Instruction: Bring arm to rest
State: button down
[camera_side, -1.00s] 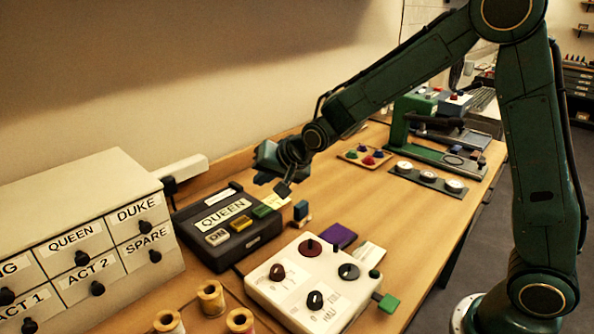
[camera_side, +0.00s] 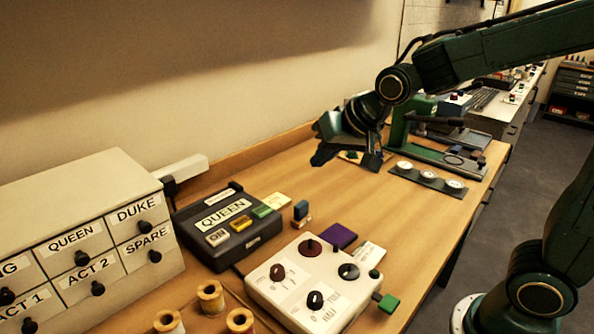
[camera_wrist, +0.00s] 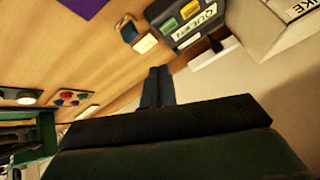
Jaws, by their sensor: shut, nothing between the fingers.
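My gripper (camera_side: 322,155) is in the air above the far part of the wooden table (camera_side: 330,195) in the side view, with its fingers pointing down and to the left. It is empty. In the wrist view my gripper (camera_wrist: 158,72) shows two dark fingers side by side and touching, with nothing between them. The gripper partly hides the tray of coloured buttons behind it in the side view; that tray (camera_wrist: 70,97) shows at left in the wrist view.
A black box labelled QUEEN (camera_side: 230,225) and a white control panel with knobs (camera_side: 315,280) stand nearer. Labelled drawers (camera_side: 90,240) stand at left. A green press (camera_side: 400,125) and a strip of dials (camera_side: 428,177) are close right of my gripper. Thread spools (camera_side: 210,298) stand in front.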

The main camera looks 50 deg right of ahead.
jog(key=s+d+n+g, duration=0.1)
jog(key=s+n, duration=0.1)
jog(key=s, duration=0.8)
jog(key=s+d+r+n+g, duration=0.1)
jog(key=s+n, duration=0.1)
jog(key=s, duration=0.9)
jog(key=shift+d+r+n, duration=0.2)
jog(key=shift+d+n, duration=0.05)
jog(key=shift+n, duration=0.05)
